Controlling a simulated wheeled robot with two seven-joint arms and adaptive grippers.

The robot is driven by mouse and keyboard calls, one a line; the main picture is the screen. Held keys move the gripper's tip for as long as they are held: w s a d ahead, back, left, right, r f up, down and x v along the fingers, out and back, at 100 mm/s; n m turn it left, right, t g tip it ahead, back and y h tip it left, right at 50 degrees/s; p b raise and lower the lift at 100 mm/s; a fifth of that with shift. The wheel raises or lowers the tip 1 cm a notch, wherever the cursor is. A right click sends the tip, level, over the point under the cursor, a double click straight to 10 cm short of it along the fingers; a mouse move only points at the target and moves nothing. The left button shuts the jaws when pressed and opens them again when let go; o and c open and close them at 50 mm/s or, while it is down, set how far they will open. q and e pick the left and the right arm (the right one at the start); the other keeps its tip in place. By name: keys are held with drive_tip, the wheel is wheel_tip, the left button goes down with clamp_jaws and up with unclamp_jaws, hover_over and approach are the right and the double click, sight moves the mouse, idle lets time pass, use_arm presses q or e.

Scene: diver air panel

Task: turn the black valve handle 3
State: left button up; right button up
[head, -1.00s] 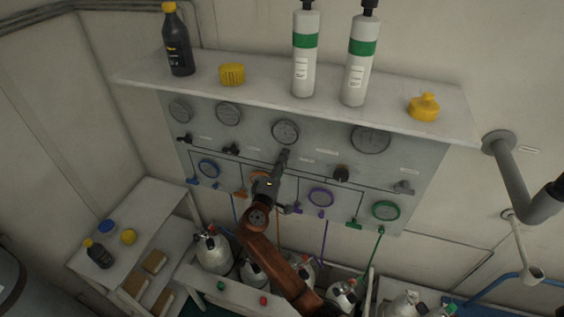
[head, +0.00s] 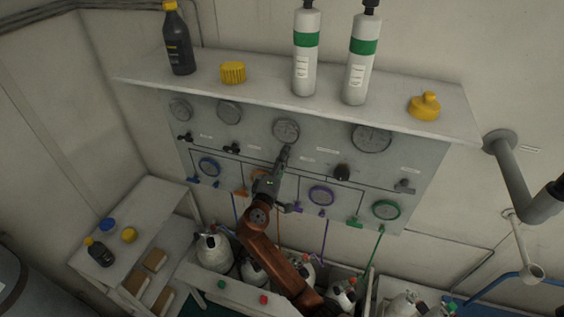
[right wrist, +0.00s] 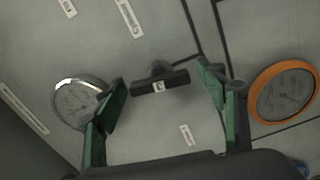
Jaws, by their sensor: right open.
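A black bar-shaped valve handle (right wrist: 160,82) with a small white label stands out from the grey panel in the right wrist view. The label's figure is too small to read surely. My right gripper (right wrist: 163,92) is open, with one green-padded finger on each side of the handle and a visible gap to both. In the head view my right gripper (head: 285,154) is at the middle of the panel (head: 310,146) and hides the handle there. My left gripper is not in view.
A round gauge (right wrist: 80,102) is close beside the left finger, and an orange-rimmed gauge (right wrist: 283,92) is right of the other. A shelf (head: 270,88) with bottles juts out above the panel. Gas cylinders (head: 214,254) stand below.

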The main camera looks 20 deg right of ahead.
drive_tip(key=v, duration=0.7)
drive_tip(key=shift+a, duration=0.2)
drive_tip(key=shift+s, duration=0.15)
